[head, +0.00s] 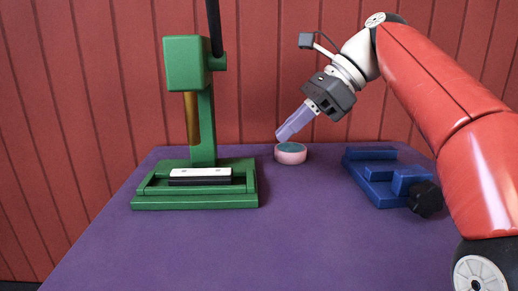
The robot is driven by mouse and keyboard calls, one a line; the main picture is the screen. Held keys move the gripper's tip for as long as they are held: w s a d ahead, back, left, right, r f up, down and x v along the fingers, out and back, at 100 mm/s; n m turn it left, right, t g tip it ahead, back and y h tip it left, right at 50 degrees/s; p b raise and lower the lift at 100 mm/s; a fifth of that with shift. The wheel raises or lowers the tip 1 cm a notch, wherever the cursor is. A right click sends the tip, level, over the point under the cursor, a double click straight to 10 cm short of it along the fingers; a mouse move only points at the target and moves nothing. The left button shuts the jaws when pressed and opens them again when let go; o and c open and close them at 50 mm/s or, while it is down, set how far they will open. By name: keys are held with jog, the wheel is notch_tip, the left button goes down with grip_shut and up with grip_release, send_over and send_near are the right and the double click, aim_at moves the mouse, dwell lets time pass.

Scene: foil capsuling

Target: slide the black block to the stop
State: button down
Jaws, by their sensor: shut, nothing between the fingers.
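A low black block (201,181) sits on the base of the green press (150,202), with a white strip (200,173) with small dark dots on top of it. Raised green edges of the base lie around it; I cannot tell which of them is the stop, or whether the block touches one. My gripper (281,136) is shut and empty, well to the right of the block. Its pale violet fingers point down and left, just over a round pink pad (290,155) with a teal top. I cannot tell whether the fingertips touch the pad.
The green press column and head (187,64), with a dark lever (214,25), rise behind the block. A blue fixture (381,178) with a black knob (426,199) stands at the right. The purple table (270,245) is clear in front.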

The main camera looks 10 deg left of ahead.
aim_at(249, 177)
jog(key=b+x, duration=0.1)
jog(key=x, duration=0.9)
jog(key=shift+w, duration=0.1)
